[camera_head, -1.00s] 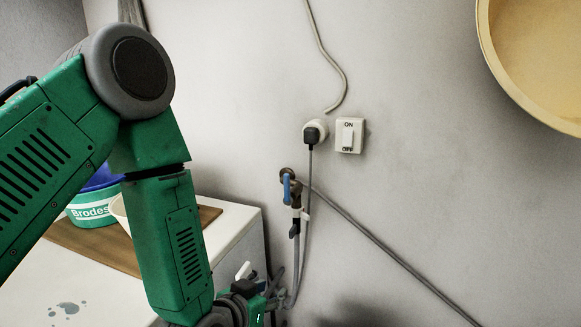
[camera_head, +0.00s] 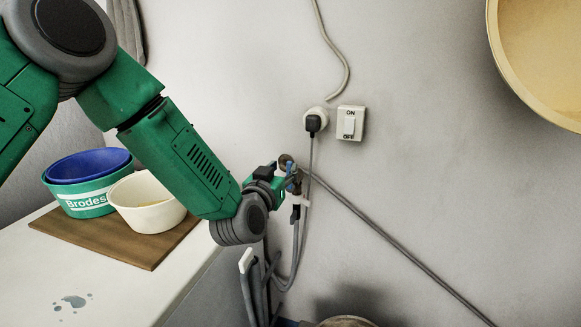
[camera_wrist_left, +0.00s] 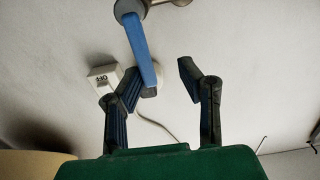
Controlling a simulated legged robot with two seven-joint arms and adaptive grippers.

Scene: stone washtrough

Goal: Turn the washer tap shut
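The washer tap (camera_head: 297,186) is on the wall below the socket, with a blue lever handle (camera_head: 290,167). My left gripper (camera_head: 284,181) is at the tap, and its fingers partly overlap the tap's outline. In the left wrist view the blue lever (camera_wrist_left: 140,45) reaches down between the two dark fingers of the left gripper (camera_wrist_left: 160,82). The fingers are spread, with the lever's end closer to the left finger. I cannot tell whether they touch. My right gripper is not in view.
A plug in a socket (camera_head: 315,120) and an ON/OFF switch (camera_head: 351,123) are above the tap. Grey hoses (camera_head: 299,250) hang below it. A white top (camera_head: 120,292) at left bears a wooden board (camera_head: 150,255) with a cream bowl (camera_head: 146,203) and a green tub (camera_head: 85,200).

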